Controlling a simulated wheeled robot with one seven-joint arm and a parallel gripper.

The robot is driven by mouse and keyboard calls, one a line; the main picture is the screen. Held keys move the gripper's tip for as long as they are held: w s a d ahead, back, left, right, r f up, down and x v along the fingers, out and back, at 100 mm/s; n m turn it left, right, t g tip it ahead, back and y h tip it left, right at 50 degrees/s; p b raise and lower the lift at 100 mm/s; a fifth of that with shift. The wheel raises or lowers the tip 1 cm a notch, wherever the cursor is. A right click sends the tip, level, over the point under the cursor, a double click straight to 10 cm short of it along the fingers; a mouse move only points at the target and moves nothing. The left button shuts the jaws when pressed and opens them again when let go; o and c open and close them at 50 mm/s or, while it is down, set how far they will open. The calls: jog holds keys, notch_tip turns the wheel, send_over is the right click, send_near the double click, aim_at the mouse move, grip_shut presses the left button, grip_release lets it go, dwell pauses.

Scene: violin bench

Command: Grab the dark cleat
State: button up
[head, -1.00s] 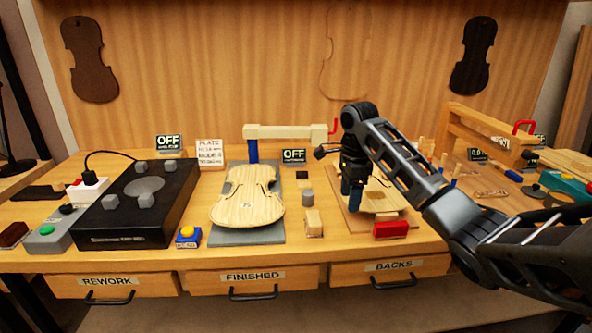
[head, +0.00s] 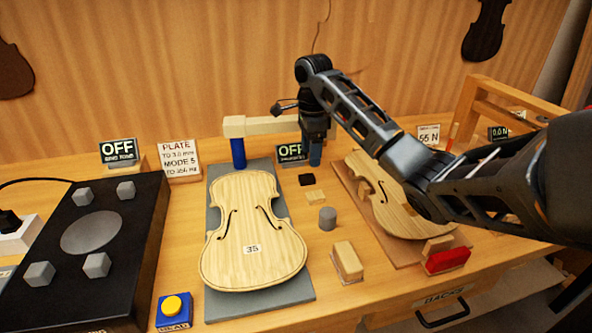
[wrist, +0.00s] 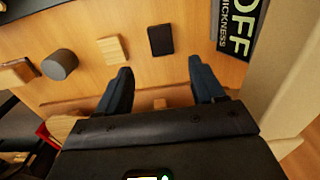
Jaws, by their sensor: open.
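The dark cleat (head: 306,180) is a small, flat, near-black piece lying on the bench beside the violin plate. A pale wood cleat (head: 315,196) lies just in front of it. My gripper (head: 315,155) is above the bench, a little behind the dark cleat in the head view, pointing down. In the wrist view the dark cleat (wrist: 160,40) shows whole, beyond the fingertips and between their lines, with the pale cleat (wrist: 112,49) to its left. My gripper (wrist: 160,68) is open there, with nothing between its fingers, and is apart from the cleat.
The thickness sign (head: 291,152) and the cream caliper arm (head: 262,127) on its blue post stand close to my gripper. A grey cylinder (head: 327,218) and a wood block (head: 346,262) are in front. The numbered violin plate (head: 252,240) lies left; another plate (head: 385,200) lies right.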

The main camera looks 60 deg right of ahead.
aim_at(309, 177)
jog(key=shift+w+d+f, duration=0.1)
jog(key=shift+w+f, duration=0.05)
jog(key=shift+f, duration=3.75)
jog(key=c, duration=1.1)
jog(key=shift+r, duration=0.15)
